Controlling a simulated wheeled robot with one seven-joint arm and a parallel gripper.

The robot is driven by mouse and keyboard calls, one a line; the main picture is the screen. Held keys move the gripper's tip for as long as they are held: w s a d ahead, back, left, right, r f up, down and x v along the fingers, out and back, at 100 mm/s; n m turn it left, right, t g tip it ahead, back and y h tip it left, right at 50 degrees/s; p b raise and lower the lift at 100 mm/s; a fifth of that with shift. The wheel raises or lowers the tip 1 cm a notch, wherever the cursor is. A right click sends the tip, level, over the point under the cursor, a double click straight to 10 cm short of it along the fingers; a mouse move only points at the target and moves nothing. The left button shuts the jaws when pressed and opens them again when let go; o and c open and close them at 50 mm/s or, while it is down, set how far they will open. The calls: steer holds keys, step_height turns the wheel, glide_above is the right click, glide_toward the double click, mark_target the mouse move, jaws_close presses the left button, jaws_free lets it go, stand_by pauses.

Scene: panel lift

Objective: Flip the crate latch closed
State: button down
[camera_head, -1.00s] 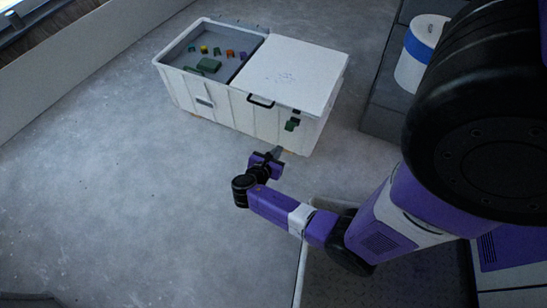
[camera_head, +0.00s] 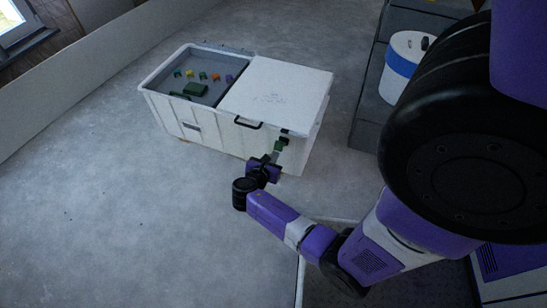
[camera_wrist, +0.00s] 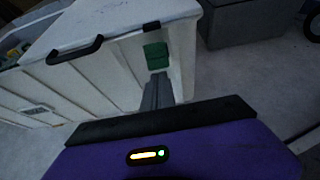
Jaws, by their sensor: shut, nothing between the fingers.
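The white crate (camera_head: 212,140) stands on the floor, its right half covered by a white lid (camera_head: 272,92) with a black handle (camera_head: 248,123). The green latch (camera_head: 282,141) is on the crate's front near the right corner. It also shows in the wrist view (camera_wrist: 155,54), below a dark catch on the lid edge (camera_wrist: 152,27). My gripper (camera_head: 276,157) is shut and empty, its fingertips at or just below the latch. In the wrist view the grey fingers (camera_wrist: 157,90) point up at the latch's lower end. I cannot tell whether they touch it.
The crate's open left half holds several small coloured pieces and a green block (camera_head: 196,89). A white bucket with a blue band (camera_head: 404,62) stands on a grey step at the right. The floor left of my arm is clear.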

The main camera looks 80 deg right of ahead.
mark_target(278, 144)
steer(key=shift+r, duration=0.15)
steer(key=shift+r+y+p, duration=0.15)
steer(key=shift+y+p, duration=0.15)
steer(key=shift+p, duration=0.65)
steer(key=shift+d+r+p, duration=0.1)
steer(key=shift+r+p, duration=0.1)
steer(key=shift+p, duration=0.5)
steer(key=r+y+p, duration=0.1)
steer(key=p, duration=0.2)
steer(key=r+y+p, duration=0.1)
steer(key=p, duration=0.3)
steer(key=shift+s+d+r+t, duration=0.1)
steer(key=shift+d+r+t, duration=0.1)
steer(key=shift+d+t, duration=0.15)
steer(key=y+p, duration=0.1)
steer(key=p, duration=0.2)
steer(key=d+r+y+p, duration=0.1)
steer(key=p, duration=0.2)
steer(key=shift+s+r+t, duration=0.1)
steer(key=shift+t, duration=0.15)
steer(key=y+p, duration=0.1)
steer(key=d+y+p, duration=0.1)
steer(key=p, duration=0.1)
steer(key=shift+s+r, duration=0.15)
steer(key=shift+r, duration=0.25)
steer(key=shift+a+f, duration=0.1)
steer(key=shift+f, duration=0.25)
steer(key=shift+r, duration=0.1)
